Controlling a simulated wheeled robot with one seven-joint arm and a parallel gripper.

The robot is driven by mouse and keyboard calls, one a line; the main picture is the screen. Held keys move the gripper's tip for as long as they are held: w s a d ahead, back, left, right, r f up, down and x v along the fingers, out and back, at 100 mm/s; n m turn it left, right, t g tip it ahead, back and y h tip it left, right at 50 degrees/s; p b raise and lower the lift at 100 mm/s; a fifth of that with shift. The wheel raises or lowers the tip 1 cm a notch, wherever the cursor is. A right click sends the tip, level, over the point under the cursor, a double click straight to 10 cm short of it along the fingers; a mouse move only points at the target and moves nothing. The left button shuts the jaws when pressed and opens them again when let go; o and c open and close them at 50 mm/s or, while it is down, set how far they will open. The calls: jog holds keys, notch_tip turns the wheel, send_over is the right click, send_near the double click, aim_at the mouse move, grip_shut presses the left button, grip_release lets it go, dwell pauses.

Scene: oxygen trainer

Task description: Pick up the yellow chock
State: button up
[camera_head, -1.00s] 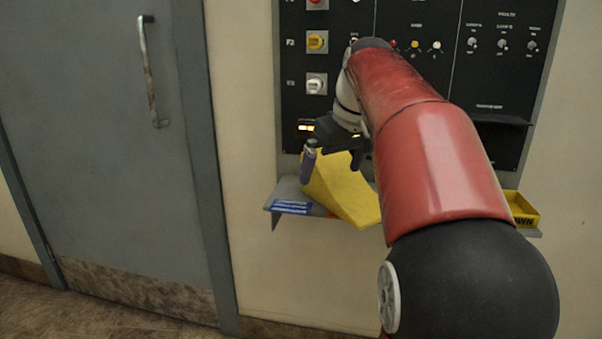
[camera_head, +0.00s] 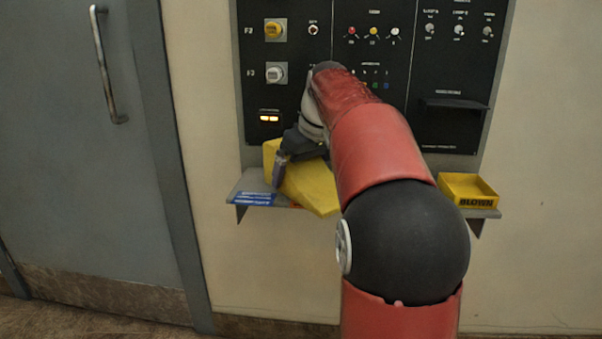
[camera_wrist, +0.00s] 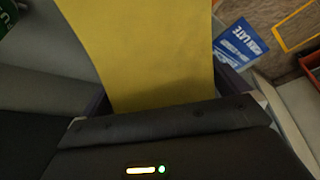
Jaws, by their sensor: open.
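The yellow chock (camera_head: 309,187) is a large wedge on the grey shelf (camera_head: 243,185) below the control panel. In the head view my gripper (camera_head: 290,160) is at the chock's upper left part, with one finger in front of its near side; the other finger is hidden. In the wrist view the chock (camera_wrist: 155,50) fills the middle and reaches down between the two fingers of my gripper (camera_wrist: 165,105). The jaws are open around it. I cannot tell whether either finger touches it.
A blue card (camera_head: 252,198) lies on the shelf left of the chock and shows beside it in the wrist view (camera_wrist: 240,45). A yellow tray (camera_head: 468,190) marked "BLOWN" sits at the shelf's right end. The black control panel (camera_head: 440,80) rises directly behind; a grey door (camera_head: 75,150) is at left.

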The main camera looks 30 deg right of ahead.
jog(key=shift+r, duration=0.1)
jog(key=c, duration=1.2)
jog(key=shift+c, duration=0.2)
